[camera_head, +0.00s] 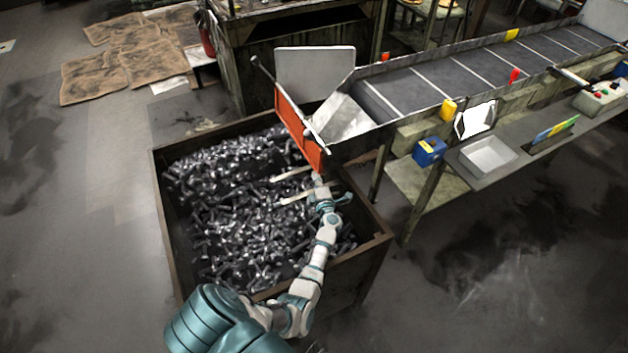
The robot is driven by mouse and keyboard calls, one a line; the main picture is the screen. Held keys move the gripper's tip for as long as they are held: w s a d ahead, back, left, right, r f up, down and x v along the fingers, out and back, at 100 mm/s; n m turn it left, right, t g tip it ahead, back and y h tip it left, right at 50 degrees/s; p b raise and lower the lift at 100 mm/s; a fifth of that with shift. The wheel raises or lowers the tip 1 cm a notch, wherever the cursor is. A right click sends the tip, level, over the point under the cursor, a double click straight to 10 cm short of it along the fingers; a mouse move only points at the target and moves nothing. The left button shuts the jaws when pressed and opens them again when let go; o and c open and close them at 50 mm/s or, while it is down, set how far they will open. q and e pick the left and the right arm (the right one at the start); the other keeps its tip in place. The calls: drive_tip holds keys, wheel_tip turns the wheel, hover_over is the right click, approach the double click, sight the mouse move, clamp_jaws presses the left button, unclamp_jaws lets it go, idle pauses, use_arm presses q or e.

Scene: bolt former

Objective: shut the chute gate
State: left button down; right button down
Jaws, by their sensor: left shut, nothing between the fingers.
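The orange chute gate (297,128) is a flat panel at the left end of the metal chute (343,118), over the bin. A grey bar runs along its upper edge. I cannot tell from this angle how far open it stands. My left gripper (317,179) is just below the gate's lower right corner, above the bin. My right gripper is out of view.
A large bin (376,225) full of dark bolts lies under the chute and my left arm. A conveyor (450,75) runs from the chute to the upper right. A side shelf holds a blue box (429,151) and a white tray (487,156). Open floor lies left.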

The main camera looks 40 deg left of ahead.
use_arm(q)
drive_tip(key=shift+w+d, duration=0.25)
drive_tip(key=shift+w, duration=0.2)
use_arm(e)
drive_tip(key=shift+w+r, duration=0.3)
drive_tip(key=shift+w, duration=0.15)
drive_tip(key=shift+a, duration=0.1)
use_arm(q)
approach(316, 148)
drive_tip(key=x, duration=0.5)
drive_tip(key=shift+f, duration=0.1)
